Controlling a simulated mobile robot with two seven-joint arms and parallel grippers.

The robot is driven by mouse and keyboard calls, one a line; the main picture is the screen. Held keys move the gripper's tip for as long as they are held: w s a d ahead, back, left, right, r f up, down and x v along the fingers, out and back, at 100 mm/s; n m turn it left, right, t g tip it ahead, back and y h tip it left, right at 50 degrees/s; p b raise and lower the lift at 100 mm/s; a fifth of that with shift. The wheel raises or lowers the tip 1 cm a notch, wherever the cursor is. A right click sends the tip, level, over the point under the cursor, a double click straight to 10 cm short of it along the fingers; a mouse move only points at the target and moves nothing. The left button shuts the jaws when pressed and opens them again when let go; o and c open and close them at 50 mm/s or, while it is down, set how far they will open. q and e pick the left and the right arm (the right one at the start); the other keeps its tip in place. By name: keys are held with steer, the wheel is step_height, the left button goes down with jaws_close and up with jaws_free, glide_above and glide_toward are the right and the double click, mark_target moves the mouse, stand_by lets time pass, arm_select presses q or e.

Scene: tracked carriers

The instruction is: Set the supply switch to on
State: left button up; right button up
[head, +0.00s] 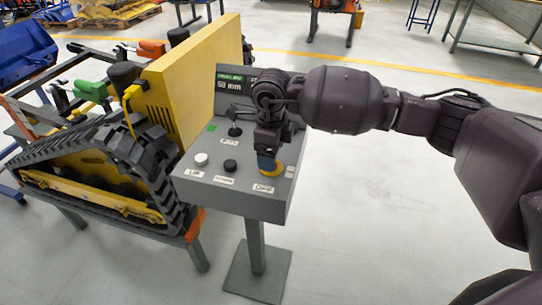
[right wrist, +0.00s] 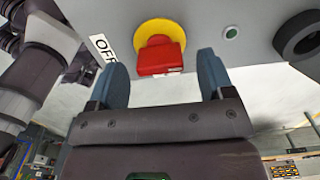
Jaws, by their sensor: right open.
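The supply switch is a red handle (right wrist: 160,58) on a round yellow plate (right wrist: 158,30) in the right wrist view. An "OFF" label (right wrist: 103,47) sits to its left, partly hidden by a finger. My right gripper (right wrist: 162,65) is open, with one blue-grey finger on each side of the red handle; I cannot tell whether they touch it. In the head view my right gripper (head: 268,150) is over the right front part of the grey control panel (head: 245,200), covering most of the switch; a bit of yellow plate (head: 267,164) shows. My left gripper is not in view.
The panel also carries a white button (head: 201,159), a black knob (head: 230,165), a black lever (head: 235,131) and a display reading 60 mm (head: 229,85). A yellow tracked carrier (head: 90,190) stands close on the left. The floor to the right is clear.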

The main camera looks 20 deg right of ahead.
steer(key=shift+f, duration=0.85)
steer(key=c, duration=0.9)
